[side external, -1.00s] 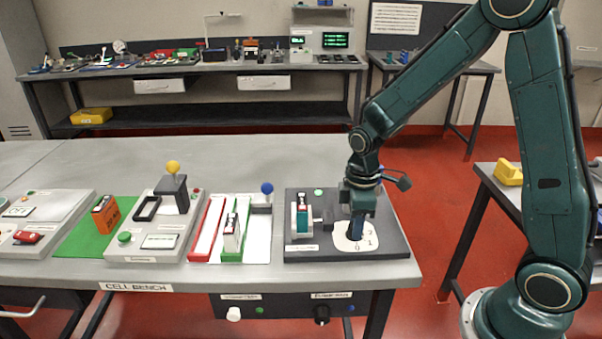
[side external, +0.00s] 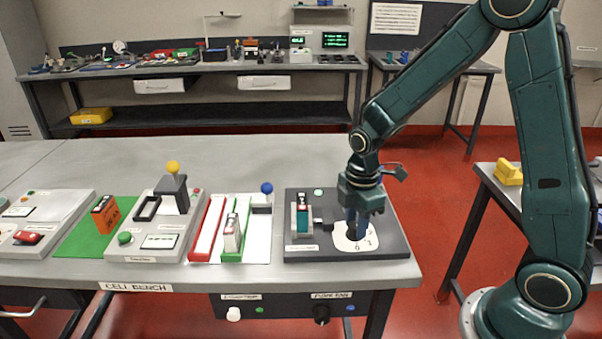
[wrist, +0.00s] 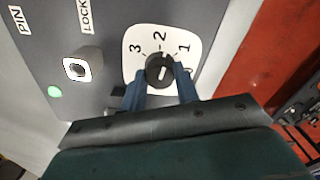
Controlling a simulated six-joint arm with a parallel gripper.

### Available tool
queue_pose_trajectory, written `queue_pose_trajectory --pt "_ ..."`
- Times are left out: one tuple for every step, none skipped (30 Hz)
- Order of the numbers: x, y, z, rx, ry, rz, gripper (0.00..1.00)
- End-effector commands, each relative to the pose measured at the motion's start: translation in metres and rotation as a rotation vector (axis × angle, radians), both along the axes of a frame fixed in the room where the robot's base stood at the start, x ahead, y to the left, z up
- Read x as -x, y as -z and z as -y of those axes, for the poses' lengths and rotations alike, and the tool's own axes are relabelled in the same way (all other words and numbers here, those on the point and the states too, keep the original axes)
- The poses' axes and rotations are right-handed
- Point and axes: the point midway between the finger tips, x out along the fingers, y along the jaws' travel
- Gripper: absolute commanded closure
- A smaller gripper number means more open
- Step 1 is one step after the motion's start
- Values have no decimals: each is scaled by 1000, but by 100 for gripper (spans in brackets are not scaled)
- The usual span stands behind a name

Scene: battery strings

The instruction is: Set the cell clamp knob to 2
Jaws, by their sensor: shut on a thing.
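The cell clamp knob (wrist: 156,61) is a round black knob on a white dial (wrist: 133,47) marked 3, 2, 1 and, partly covered, 0. A short white mark shows on its top; I cannot tell for certain which number it points at. My gripper (wrist: 161,78) comes down over the knob, with one blue finger on each side, shut on it. In the side view my gripper (side external: 358,229) stands upright over the white dial (side external: 342,243), and its fingers hide most of the knob.
The dark clamp base (side external: 300,254) carries a holder with a teal cell (side external: 303,222) left of the dial and a green light (side external: 318,191) behind. Blue-knobbed (side external: 266,188) and yellow-knobbed (side external: 172,167) levers stand farther left. The bench's right edge is close to the base.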

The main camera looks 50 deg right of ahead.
Motion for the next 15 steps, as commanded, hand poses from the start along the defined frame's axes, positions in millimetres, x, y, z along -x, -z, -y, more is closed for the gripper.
queue_pose_trajectory --pt "0 -1 0 0 -25 1 88" --pt "0 -1 0 0 -39 1 88" --pt "0 -1 0 0 -52 1 88" --pt "0 -1 0 0 -59 1 88" --pt "0 -1 0 0 -65 1 88" --pt "0 -1 0 0 -68 1 88" --pt "0 -1 0 0 -69 1 88" --pt "0 -1 0 0 -69 1 88" --pt "0 -1 0 0 -68 1 88" --pt "0 -1 0 0 -68 1 88" --pt "0 -1 0 0 -68 1 88" --pt "0 -1 0 0 -68 1 88" --pt "0 -1 0 0 -68 1 88" --pt "0 -1 0 0 -70 1 88" --pt "0 -1 0 0 -76 1 88"
